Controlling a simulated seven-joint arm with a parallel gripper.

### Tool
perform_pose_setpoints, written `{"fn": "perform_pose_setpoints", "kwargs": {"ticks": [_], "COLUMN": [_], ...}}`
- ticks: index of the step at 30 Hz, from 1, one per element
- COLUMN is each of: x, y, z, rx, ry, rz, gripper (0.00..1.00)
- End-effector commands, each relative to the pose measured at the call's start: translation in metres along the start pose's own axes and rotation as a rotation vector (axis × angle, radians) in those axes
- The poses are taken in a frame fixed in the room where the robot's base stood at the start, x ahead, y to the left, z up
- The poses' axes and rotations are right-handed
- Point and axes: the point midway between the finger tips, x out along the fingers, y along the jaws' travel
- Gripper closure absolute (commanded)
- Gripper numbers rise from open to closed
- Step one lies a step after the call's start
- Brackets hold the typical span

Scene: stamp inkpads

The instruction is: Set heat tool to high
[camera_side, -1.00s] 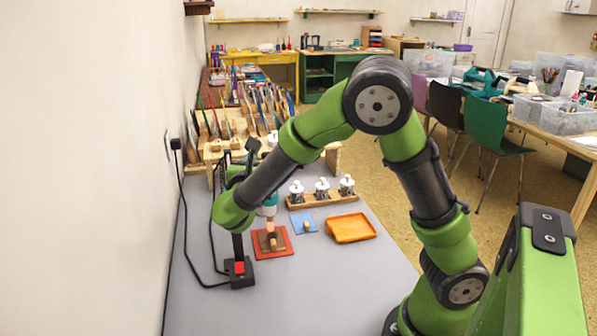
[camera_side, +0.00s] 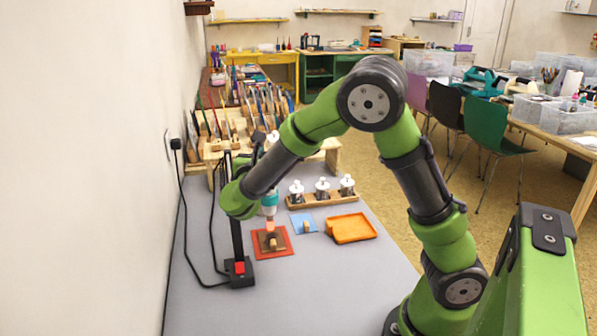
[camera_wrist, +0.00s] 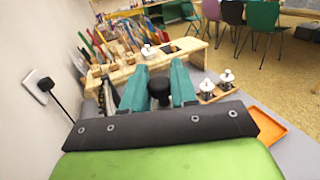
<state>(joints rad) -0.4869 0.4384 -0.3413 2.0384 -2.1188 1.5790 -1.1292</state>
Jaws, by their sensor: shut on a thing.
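In the side view, a teal and white heat tool (camera_side: 269,203) is upright beside a black post (camera_side: 236,235), its pinkish tip over a wooden stamp block on a red mat (camera_side: 278,248). The post's black base (camera_side: 240,281) has a red part on top. In the wrist view, my gripper (camera_wrist: 159,74) has its two teal fingers on either side of a black round knob (camera_wrist: 159,87) and is shut on it. No setting mark is readable on the knob.
A blue mat (camera_side: 304,223) with a small wooden stamp and an orange tray (camera_side: 352,228) lie to the right. A wooden rack (camera_side: 322,199) holds white-lidded jars. The wall is close on the left, with a black cord (camera_side: 183,220). The front tabletop is clear.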

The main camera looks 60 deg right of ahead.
Motion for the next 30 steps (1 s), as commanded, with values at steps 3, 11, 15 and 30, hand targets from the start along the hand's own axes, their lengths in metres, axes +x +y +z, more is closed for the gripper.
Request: {"fn": "perform_pose_setpoints", "kwargs": {"ticks": [3, 11, 15, 30], "x": [0.000, -0.001, 0.000, 0.000], "y": [0.000, 0.001, 0.000, 0.000], "z": [0.000, 0.025, 0.036, 0.037], "rx": [0.001, 0.008, 0.005, 0.007], "ry": [0.000, -0.002, -0.002, -0.004], "rz": [0.000, 0.002, 0.001, 0.000], "gripper": [1.00, 1.00, 1.00, 0.53]}}
